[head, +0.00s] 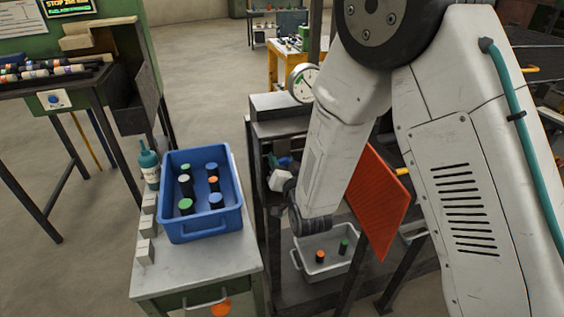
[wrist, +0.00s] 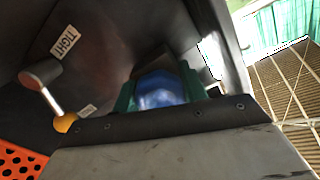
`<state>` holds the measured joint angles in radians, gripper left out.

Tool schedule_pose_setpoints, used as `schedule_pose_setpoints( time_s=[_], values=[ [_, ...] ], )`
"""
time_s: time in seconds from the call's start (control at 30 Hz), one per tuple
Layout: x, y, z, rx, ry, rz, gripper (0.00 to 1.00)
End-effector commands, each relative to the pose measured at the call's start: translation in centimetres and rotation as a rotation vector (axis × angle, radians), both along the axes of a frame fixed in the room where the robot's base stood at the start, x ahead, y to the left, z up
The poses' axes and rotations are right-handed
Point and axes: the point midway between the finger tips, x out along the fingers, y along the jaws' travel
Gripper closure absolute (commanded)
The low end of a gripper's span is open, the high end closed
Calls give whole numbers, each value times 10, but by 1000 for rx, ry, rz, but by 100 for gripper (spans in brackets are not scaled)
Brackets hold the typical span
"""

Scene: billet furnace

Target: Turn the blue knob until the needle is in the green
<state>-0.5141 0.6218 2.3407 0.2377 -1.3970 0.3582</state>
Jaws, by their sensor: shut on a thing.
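The blue knob (wrist: 160,92) sits low on a dark panel in the wrist view. My gripper (wrist: 157,88) has its green fingers on both sides of the knob and is shut on it. In the head view my gripper (head: 281,181) is at the dark machine, left of my forearm, and mostly hides the knob. A round white dial gauge (head: 301,82) stands on top of the machine. My arm covers part of its right edge.
A lever with an orange ball (wrist: 66,123) and a "TIGHT" label (wrist: 65,42) are left of the knob. A blue crate (head: 202,228) with several capped cylinders stands on a side table. A grey tray (head: 325,268) and an orange perforated panel (head: 376,205) are below my arm.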

Motion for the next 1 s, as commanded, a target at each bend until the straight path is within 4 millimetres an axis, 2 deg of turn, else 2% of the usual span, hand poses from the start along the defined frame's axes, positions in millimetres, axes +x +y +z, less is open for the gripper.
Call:
schedule_pose_setpoints(
  time_s=[0.07, 0.1, 0.13, 0.17, 0.43, 0.53, 0.8, 1.0],
  values=[
    [-1, 0, -1, -1, 1, 1, 80],
    [-1, 0, -1, -1, 1, 1, 46],
    [-1, 0, -1, -1, 1, 1, 38],
    [-1, 0, -1, -1, 1, 1, 36],
    [-1, 0, 0, -1, 1, 0, 36],
    [-8, -2, 0, -1, 1, 1, 36],
    [-52, -14, -1, -2, 2, 1, 36],
    [-72, -20, -1, -2, 2, 2, 36]
  ],
)
